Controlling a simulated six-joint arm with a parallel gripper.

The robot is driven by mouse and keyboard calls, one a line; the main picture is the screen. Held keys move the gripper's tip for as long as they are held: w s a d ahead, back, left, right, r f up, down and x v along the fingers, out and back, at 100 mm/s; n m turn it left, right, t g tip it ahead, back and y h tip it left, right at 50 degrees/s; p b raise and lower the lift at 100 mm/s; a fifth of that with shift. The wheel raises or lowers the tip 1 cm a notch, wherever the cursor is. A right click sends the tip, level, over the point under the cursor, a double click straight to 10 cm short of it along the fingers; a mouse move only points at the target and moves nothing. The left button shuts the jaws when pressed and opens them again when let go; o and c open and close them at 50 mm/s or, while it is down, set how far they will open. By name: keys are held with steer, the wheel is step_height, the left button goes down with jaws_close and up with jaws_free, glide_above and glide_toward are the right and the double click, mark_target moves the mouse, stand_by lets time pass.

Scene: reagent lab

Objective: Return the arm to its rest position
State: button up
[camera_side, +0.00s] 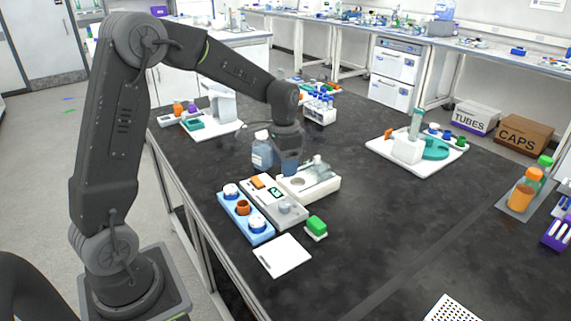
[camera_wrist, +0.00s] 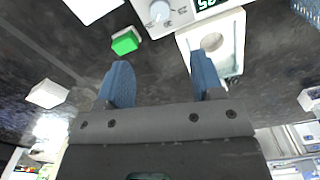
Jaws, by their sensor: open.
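My gripper (camera_side: 289,166) hangs pointing down over the bench, just behind a grey instrument with a green-lit display (camera_side: 284,208) and beside a white block-shaped unit (camera_side: 325,186). In the wrist view, my gripper (camera_wrist: 162,80) has its two blue fingers wide apart with nothing between them. The white unit with a round recess (camera_wrist: 226,42) shows past the right finger. My arm is stretched out over the bench.
A blue-grey bottle (camera_side: 262,154) stands close to my gripper on its left. A blue tray with cups (camera_side: 262,235), a green-topped block (camera_side: 316,226) and a white sheet (camera_side: 283,262) lie in front. A white board (camera_side: 380,147) stands at right. Bare bench lies between.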

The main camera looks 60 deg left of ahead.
steer(key=s+d+r+n+t, duration=0.1)
steer(key=s+d+r+t, duration=0.2)
steer(key=s+d+r, duration=0.6)
steer(key=s+d+r+n+t, duration=0.1)
steer(key=s+d+r+t, duration=0.1)
steer(key=s, duration=1)
steer(key=shift+d+n+t, duration=0.3)
steer(key=shift+d+n, duration=0.1)
steer(key=shift+d, duration=0.4)
